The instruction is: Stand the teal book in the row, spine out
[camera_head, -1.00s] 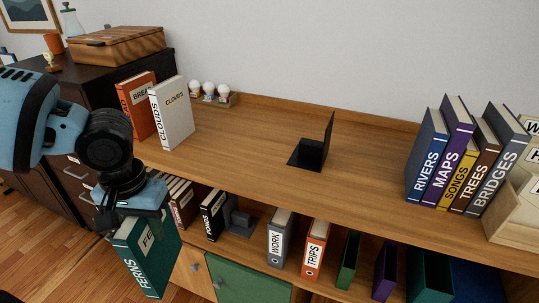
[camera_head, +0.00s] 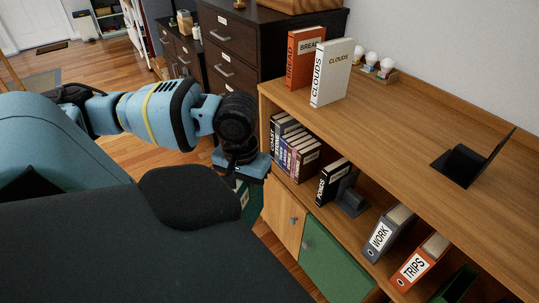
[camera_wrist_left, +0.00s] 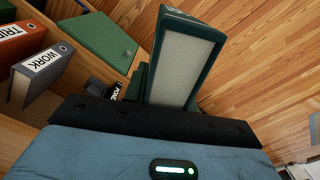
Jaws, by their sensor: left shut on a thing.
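The teal book (camera_head: 243,197) is in my left gripper (camera_head: 243,170), hanging below the jaws in front of the shelf unit; my own arm hides most of it. In the left wrist view the teal book (camera_wrist_left: 185,62) points away from the jaws, with its pale page edges towards the camera. On the lower shelf, a row of books (camera_head: 293,148) stands at the left. A black book, PONDS (camera_head: 331,183), leans to its right against a dark bookend (camera_head: 351,201), with a gap between row and PONDS. My right gripper is not in view.
The grey WORK binder (camera_head: 388,233) and orange TRIPS binder (camera_head: 421,262) stand farther right on the lower shelf. Above are BREAD (camera_head: 304,58), CLOUDS (camera_head: 331,72) and a black bookend (camera_head: 470,160). A green door (camera_head: 335,262) is below. A dark drawer cabinet (camera_head: 240,45) stands behind.

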